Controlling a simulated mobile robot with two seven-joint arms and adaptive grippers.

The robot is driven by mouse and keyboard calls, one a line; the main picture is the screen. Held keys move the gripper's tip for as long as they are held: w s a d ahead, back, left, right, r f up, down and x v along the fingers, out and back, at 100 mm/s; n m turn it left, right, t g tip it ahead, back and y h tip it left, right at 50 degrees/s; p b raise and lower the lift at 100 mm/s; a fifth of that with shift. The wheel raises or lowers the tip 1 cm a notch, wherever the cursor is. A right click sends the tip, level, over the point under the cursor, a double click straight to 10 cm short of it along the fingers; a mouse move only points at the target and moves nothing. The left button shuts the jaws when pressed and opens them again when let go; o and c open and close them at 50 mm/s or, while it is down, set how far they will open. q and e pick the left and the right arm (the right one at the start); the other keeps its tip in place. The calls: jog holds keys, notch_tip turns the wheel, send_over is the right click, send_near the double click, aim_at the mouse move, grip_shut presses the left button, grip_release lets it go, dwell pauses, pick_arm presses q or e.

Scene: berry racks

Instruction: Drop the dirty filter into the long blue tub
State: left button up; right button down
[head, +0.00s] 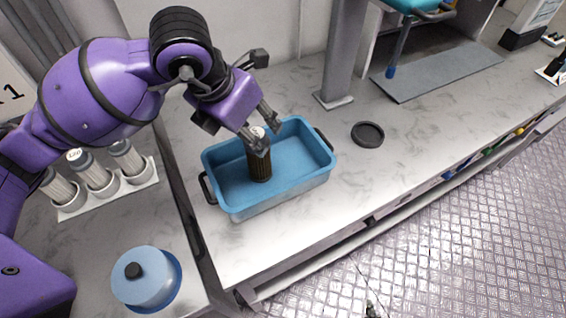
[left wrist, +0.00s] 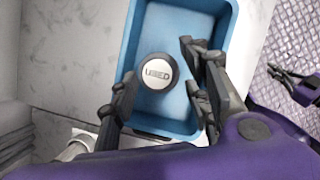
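The dirty filter (head: 260,168) is a dark brown pleated cylinder inside the long blue tub (head: 222,204), upright and apparently on its floor. Its pale cap, marked USED, shows in the left wrist view (left wrist: 157,72). The tub also shows there (left wrist: 187,17). My left gripper (head: 267,132) is over the tub at the filter's top. Its fingers (left wrist: 160,90) are spread wide to either side of the cap, with gaps visible, so it is open. What seems to be my right gripper (left wrist: 298,84) shows at the right edge of the left wrist view, over the floor; its opening is unclear.
White filters stand in a holder (head: 150,178) at the left. A dark round lid (head: 367,134) lies right of the tub, near a grey post (head: 341,60) and grey mat (head: 440,72). Counter between is clear.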

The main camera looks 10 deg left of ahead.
pick_arm(q)
jog(key=v, duration=1.2)
dwell(0.5)
